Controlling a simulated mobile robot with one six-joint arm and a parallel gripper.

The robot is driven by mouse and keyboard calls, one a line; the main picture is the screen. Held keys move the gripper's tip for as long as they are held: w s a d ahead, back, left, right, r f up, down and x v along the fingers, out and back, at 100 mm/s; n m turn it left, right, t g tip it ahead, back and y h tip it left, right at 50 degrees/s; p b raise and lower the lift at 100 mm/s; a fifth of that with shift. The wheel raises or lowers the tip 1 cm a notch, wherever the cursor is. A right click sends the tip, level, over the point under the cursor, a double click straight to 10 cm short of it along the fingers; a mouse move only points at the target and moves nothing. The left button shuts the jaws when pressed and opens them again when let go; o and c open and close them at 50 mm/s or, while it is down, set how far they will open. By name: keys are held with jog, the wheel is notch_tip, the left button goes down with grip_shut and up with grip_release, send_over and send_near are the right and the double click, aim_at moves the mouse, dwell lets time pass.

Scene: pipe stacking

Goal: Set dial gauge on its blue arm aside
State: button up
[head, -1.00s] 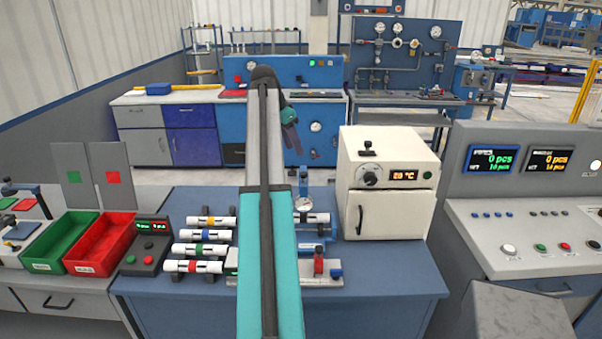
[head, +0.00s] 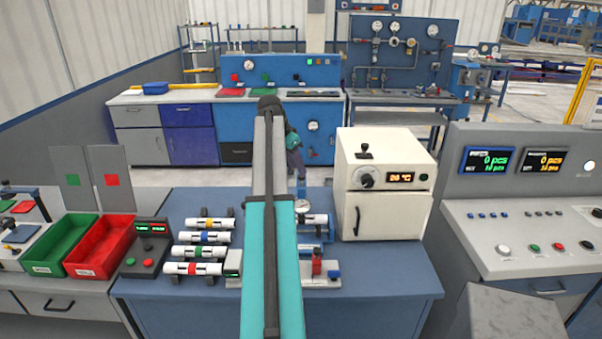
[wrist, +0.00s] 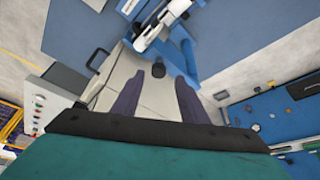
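The dial gauge (head: 303,205), with a small round white face, sits on its blue arm (head: 302,190) above a white pipe at the back of the blue table, right of my forearm. My gripper (head: 296,165) hangs just above and behind the gauge, partly hidden by my arm. In the wrist view its two dark fingers (wrist: 158,95) stand apart with nothing held between them. A blue upright part (wrist: 192,60), which looks like the gauge's arm, lies beyond the fingertips beside a white pipe. I cannot clearly make out the gauge face there.
A white oven (head: 385,200) stands close to the right of the gauge. Banded pipes (head: 195,268) lie on a rack at left. A green bin (head: 60,243) and a red bin (head: 98,246) stand further left. A control console (head: 530,215) is at right.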

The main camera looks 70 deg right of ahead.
aim_at(301, 185)
jog(key=shift+p+x, duration=0.8)
jog(key=shift+x, duration=2.05)
